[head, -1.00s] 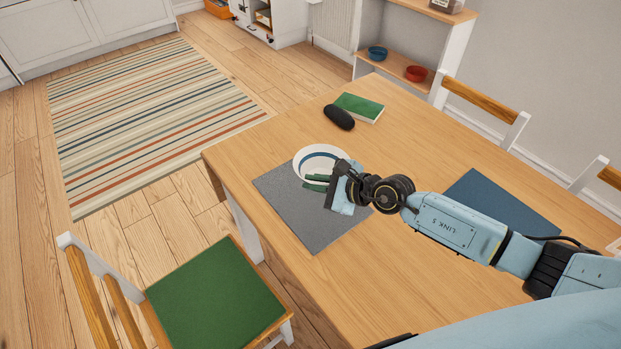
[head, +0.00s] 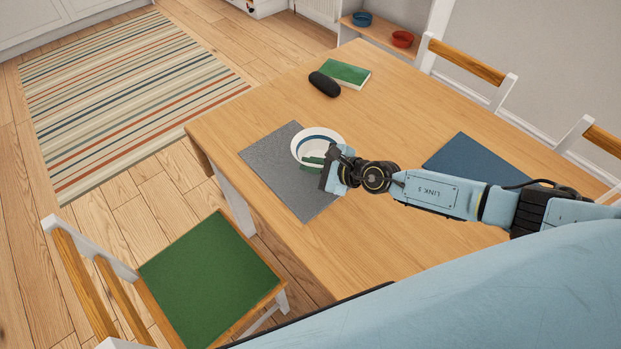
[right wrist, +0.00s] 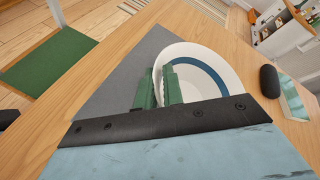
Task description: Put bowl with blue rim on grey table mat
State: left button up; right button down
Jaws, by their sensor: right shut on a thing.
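The white bowl with a blue rim band (head: 318,137) is over the far right part of the grey table mat (head: 282,177) in the head view. My right gripper (head: 313,163) is at the bowl's near side. In the right wrist view, my green right fingers (right wrist: 160,88) are shut on the wall of the bowl (right wrist: 222,68), which passes between them. The bowl reaches past the edge of the grey mat (right wrist: 128,75) over bare wood there. I cannot tell whether its base touches the mat or hangs just above. My left gripper is not in view.
A black case (head: 324,84) and a green book (head: 345,74) lie farther back on the wooden table (head: 390,115). A dark blue mat (head: 474,165) lies to the right. Blue (head: 362,19) and red (head: 402,39) bowls stand on a shelf. A green-seated chair (head: 210,280) stands at left.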

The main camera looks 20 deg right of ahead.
jog(key=shift+f+b, duration=1.65)
jog(key=shift+f, duration=0.1)
jog(key=c, duration=1.5)
grip_release()
jog(key=shift+s+d+r, duration=0.15)
jog(key=shift+s+d, duration=0.1)
jog(key=shift+s, duration=0.1)
jog(key=shift+p+v, duration=0.9)
jog(key=shift+v, duration=4.65)
